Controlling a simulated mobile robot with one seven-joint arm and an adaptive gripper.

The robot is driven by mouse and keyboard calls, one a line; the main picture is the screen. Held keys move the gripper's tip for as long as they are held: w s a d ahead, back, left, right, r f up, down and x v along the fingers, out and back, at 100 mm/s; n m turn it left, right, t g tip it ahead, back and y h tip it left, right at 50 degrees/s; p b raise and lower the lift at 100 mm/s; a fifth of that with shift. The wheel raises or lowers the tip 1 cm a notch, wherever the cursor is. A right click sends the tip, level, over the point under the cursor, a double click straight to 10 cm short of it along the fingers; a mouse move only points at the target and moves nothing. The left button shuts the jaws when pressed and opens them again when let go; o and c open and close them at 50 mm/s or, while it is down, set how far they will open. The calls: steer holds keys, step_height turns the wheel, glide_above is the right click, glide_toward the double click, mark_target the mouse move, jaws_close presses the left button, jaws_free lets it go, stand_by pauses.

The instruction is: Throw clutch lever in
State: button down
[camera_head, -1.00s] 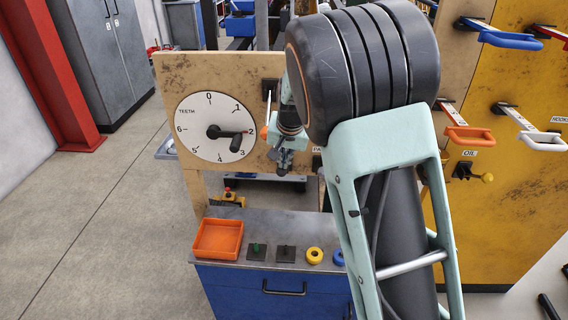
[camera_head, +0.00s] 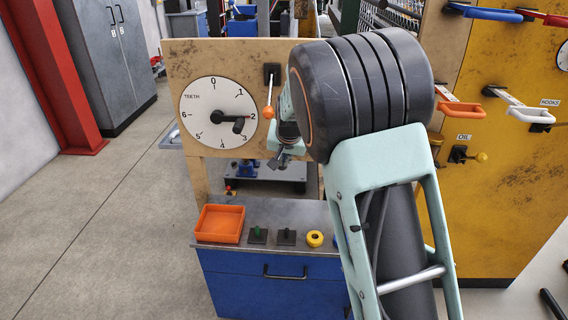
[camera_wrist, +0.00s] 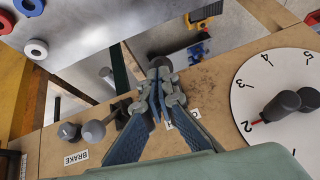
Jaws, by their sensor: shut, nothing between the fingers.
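A lever with an orange knob (camera_head: 268,112) hangs down from a dark pivot on the wooden panel (camera_head: 185,62), right of the dial, in the head view. I cannot read a clutch label on it. My gripper (camera_head: 279,160) is just below and right of that knob, apart from it, and partly hidden by my arm. In the wrist view my gripper (camera_wrist: 161,68) is shut and empty in front of the panel. A label behind its fingers is mostly covered. A grey-knobbed lever (camera_wrist: 93,131) stands beside the BRAKE label (camera_wrist: 76,158), left of my fingers.
The TEETH dial (camera_head: 205,98) has its pointer near 2. Below are an orange tray (camera_head: 219,224), small dark fixtures and a yellow ring (camera_head: 315,239) on the blue cabinet (camera_head: 270,290). A yellow panel (camera_head: 500,210) with handles stands right. Floor at left is clear.

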step_height(320, 180, down, 12)
steer(key=t+b, duration=0.1)
steer(key=b, duration=0.7)
steer(key=shift+s+r+t+b, duration=0.2)
steer(key=shift+s+t+b, duration=0.1)
steer(key=shift+b, duration=0.1)
steer(key=shift+w, duration=0.1)
